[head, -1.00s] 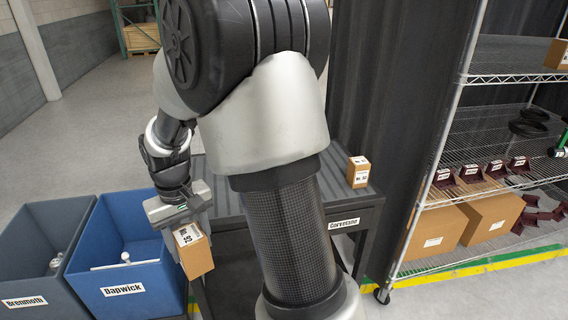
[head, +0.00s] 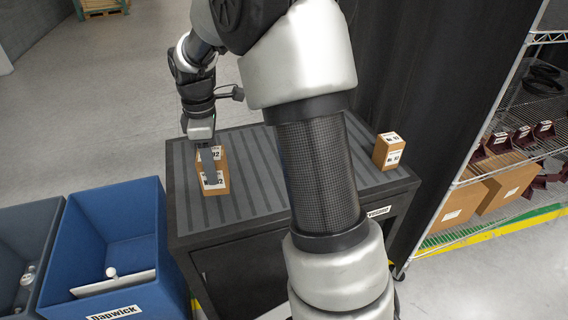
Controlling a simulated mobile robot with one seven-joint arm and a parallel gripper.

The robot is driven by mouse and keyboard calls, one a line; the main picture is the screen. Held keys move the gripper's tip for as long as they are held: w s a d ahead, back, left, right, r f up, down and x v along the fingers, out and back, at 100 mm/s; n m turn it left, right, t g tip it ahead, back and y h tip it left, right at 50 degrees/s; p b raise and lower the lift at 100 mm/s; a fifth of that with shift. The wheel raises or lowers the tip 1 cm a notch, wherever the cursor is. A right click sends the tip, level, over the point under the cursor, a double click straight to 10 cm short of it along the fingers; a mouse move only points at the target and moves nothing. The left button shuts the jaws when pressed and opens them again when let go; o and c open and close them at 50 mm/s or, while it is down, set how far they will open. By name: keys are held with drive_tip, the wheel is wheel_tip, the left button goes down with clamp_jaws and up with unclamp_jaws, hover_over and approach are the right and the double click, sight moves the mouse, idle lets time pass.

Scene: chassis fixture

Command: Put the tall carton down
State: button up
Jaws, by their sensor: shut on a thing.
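The tall carton (head: 215,188), brown cardboard with white labels, is at the left part of the dark ribbed table top (head: 262,195). My gripper (head: 207,158) is above it, pointing down, and is shut on the carton. The gripper's fingers cover part of the carton. Its lower end is at or just above the table surface; I cannot tell whether it touches.
A smaller-looking carton (head: 388,152) stands at the table's right end. A blue bin (head: 103,235) labelled Dapwick and a grey bin (head: 22,235) are at the left. A wire shelf (head: 500,165) with boxes is at the right. The table's left front is clear.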

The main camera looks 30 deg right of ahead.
drive_tip(key=shift+w+f+n, duration=0.1)
drive_tip(key=shift+w+n, duration=0.15)
drive_tip(key=shift+n, duration=0.45)
drive_tip(key=shift+f+n, duration=0.2)
drive_tip(key=shift+n, duration=0.1)
wheel_tip(320, 180, down, 9)
drive_tip(key=shift+w+f+b, duration=0.1)
drive_tip(key=shift+f+b, duration=0.1)
drive_tip(key=shift+b, duration=0.2)
drive_tip(key=shift+f, duration=0.25)
drive_tip(key=o, duration=1.3)
drive_tip(key=shift+o, duration=0.2)
drive_tip(key=shift+r, duration=0.1)
